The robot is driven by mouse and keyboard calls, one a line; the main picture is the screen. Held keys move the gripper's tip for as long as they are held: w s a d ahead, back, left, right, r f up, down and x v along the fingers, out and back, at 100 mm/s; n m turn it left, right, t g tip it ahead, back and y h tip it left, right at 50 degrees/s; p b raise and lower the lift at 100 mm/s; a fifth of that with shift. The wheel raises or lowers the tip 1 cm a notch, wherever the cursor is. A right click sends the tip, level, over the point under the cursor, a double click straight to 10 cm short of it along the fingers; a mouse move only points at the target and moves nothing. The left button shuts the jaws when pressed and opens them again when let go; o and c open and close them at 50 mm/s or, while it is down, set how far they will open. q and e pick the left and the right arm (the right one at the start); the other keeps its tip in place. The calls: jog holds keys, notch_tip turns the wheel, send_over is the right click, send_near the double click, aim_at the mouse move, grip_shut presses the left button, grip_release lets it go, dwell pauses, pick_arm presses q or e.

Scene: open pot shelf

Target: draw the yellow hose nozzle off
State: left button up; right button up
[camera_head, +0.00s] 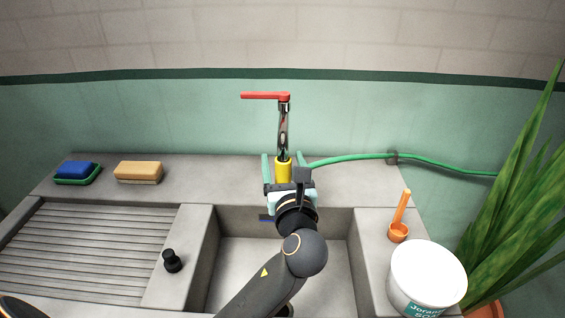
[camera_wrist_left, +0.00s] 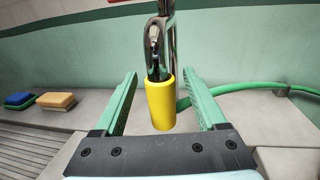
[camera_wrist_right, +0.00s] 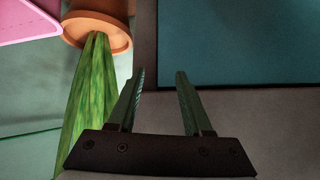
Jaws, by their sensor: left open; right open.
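The yellow hose nozzle (camera_head: 283,170) sits on the lower end of the chrome tap spout (camera_head: 283,130), with the red tap lever (camera_head: 265,96) above. In the left wrist view the yellow nozzle (camera_wrist_left: 160,103) hangs upright between my left gripper's green fingers. My left gripper (camera_head: 282,162) is open, with a gap on each side of the nozzle, so neither finger touches it. The green hose (camera_head: 350,158) runs to the right from behind the nozzle; where it joins is hidden. My right gripper (camera_wrist_right: 159,75) is open and empty in the right wrist view.
A stone sink basin (camera_head: 235,270) lies below the tap. A blue sponge (camera_head: 76,169) and a tan brush or sponge (camera_head: 138,172) lie on the left ledge. A black stopper (camera_head: 172,261), an orange scoop (camera_head: 399,231), a white bucket (camera_head: 428,275) and a leafy plant (camera_head: 525,215) stand around.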

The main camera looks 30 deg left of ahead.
pick_arm(q)
jog(key=shift+c, duration=0.2)
jog(key=c, duration=0.3)
grip_shut()
dwell(0.3)
